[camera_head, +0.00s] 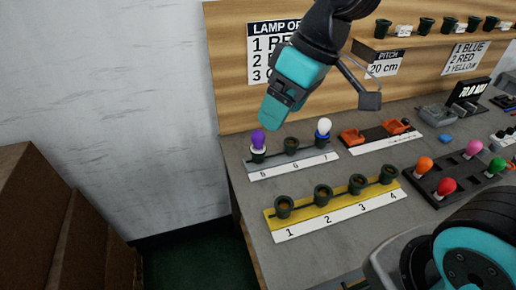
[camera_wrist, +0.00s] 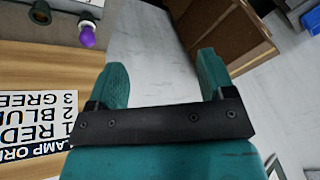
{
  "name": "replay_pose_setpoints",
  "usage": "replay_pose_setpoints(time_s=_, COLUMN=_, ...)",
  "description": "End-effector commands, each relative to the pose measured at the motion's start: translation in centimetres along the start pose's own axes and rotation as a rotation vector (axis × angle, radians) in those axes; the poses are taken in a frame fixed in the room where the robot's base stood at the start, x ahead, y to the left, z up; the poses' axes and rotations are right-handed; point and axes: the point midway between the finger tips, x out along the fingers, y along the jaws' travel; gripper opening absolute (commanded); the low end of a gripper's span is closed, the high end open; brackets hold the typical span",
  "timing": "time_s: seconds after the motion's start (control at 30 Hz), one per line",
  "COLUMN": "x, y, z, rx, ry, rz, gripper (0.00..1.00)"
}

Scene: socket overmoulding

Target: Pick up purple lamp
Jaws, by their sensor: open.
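The purple lamp (camera_head: 258,140) stands upright in the socket marked 5 at the left end of the grey strip (camera_head: 290,164). It also shows near the top left of the wrist view (camera_wrist: 87,35), outside the space between my fingers. My gripper (camera_head: 272,118) is above the bench in the head view, close to the purple lamp and a little above it. In the wrist view its two teal fingers (camera_wrist: 162,82) are spread apart with nothing between them.
Socket 6 (camera_head: 291,145) is empty and socket 7 holds a white lamp (camera_head: 324,127). A yellow strip (camera_head: 330,212) with empty sockets 1 to 4 lies in front. Colored lamps stand in a dark tray (camera_head: 433,184) at right. A wooden back panel (camera_head: 228,75) rises behind.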

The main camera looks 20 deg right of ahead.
Motion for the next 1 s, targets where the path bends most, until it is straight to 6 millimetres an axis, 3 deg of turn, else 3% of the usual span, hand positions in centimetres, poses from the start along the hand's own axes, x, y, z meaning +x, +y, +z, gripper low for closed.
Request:
replay_pose_setpoints(time_s=0.03, x=2.9, y=3.7, z=-1.2, rx=-0.018, ry=0.012, rz=0.021, gripper=0.76)
replay_pose_setpoints(time_s=0.2, x=7.4, y=13.5, z=-4.6, rx=-0.112, ry=0.052, rz=0.098, gripper=0.76)
replay_pose_setpoints(time_s=0.33, x=9.4, y=18.1, z=-5.6, rx=-0.162, ry=0.064, rz=0.138, gripper=0.76)
replay_pose_setpoints(time_s=0.43, x=10.1, y=19.7, z=-5.9, rx=-0.179, ry=0.068, rz=0.152, gripper=0.76)
replay_pose_setpoints(time_s=0.57, x=11.8, y=20.1, z=-6.2, rx=-0.186, ry=0.067, rz=0.151, gripper=0.76)
replay_pose_setpoints(time_s=0.8, x=17.2, y=20.7, z=-6.6, rx=-0.186, ry=0.065, rz=0.149, gripper=0.76)
replay_pose_setpoints(time_s=1.0, x=20.7, y=21.3, z=-6.9, rx=-0.185, ry=0.066, rz=0.152, gripper=0.76)
